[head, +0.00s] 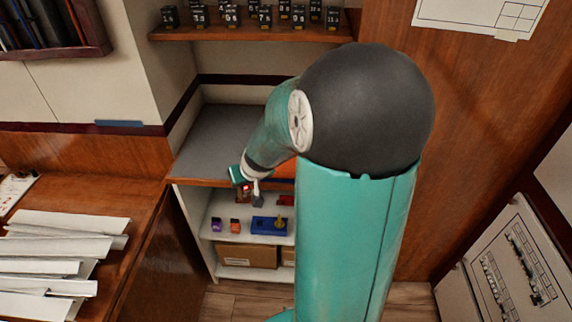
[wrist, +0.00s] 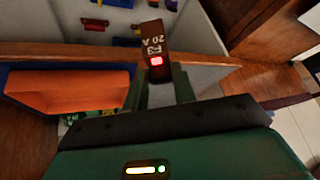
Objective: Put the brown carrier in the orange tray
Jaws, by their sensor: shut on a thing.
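The brown carrier (wrist: 153,42) is a small dark block marked "F-3 20 A" with a lit red window. My gripper (wrist: 160,78) is shut on its lower end, and the carrier sticks out past the fingertips. In the head view my gripper (head: 254,190) is at the front edge of the grey shelf top, with the carrier (head: 243,195) just beside it. The orange tray (wrist: 70,88) is left of the carrier in the wrist view, apart from it. In the head view only a strip of the orange tray (head: 284,170) shows; my arm hides the rest.
The white shelf below holds a purple block (head: 217,224), an orange block (head: 235,226) and a blue tray (head: 268,226) with a yellow piece. A cardboard box (head: 246,256) is underneath. An upper shelf (head: 240,34) holds several black blocks. The grey top (head: 215,135) is clear at left.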

